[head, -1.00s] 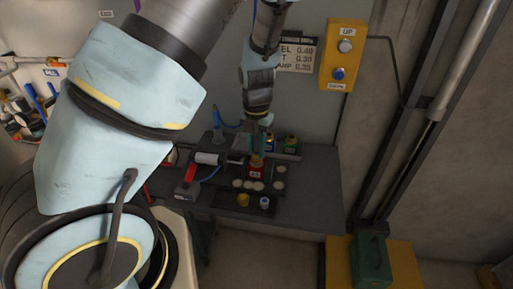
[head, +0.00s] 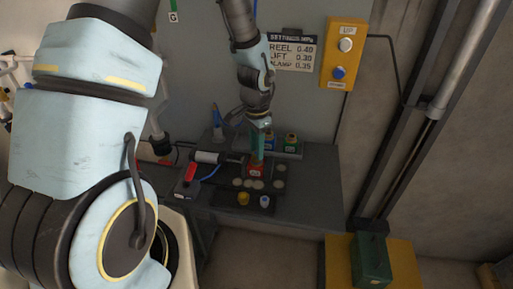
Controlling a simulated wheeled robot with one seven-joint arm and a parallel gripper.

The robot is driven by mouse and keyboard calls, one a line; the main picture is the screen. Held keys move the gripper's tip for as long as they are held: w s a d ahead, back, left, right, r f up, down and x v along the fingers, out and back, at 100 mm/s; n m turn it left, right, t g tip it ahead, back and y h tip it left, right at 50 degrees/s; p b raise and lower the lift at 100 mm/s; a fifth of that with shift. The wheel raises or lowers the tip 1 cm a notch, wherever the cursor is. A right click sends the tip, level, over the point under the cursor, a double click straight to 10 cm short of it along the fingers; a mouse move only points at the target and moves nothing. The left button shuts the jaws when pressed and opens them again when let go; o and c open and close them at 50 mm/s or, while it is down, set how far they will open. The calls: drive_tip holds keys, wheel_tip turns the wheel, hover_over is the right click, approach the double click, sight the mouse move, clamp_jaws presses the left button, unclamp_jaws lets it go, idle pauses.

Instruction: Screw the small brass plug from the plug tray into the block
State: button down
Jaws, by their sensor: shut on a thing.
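My gripper (head: 258,160) points down at the back of the dark bench, with its teal fingers at the top of a small red block (head: 256,173) with a white label. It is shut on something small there. The fingers hide that thing, so I cannot tell whether it is the brass plug or how it sits in the block. In front, the dark plug tray (head: 254,207) holds a yellow brass-coloured plug (head: 243,199) at left and a pale silvery plug (head: 265,201) at right.
Several pale discs (head: 248,183) lie around the red block. Blue (head: 270,144) and green (head: 291,143) containers stand behind it. A dark cylinder and red-handled device (head: 188,176) are at left. A yellow button box (head: 344,55) hangs on the wall. The bench's right side (head: 315,180) is bare.

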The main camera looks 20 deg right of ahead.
drive_tip(key=shift+m, duration=0.6)
drive_tip(key=c, duration=0.6)
unclamp_jaws()
drive_tip(key=n, duration=0.6)
drive_tip(key=shift+d, duration=0.1)
drive_tip(key=n, duration=3.1)
drive_tip(key=shift+n, duration=0.3)
drive_tip(key=n, duration=0.9)
drive_tip(key=shift+n, duration=0.7)
drive_tip(key=shift+r+p, duration=0.1)
drive_tip(key=shift+p, duration=0.3)
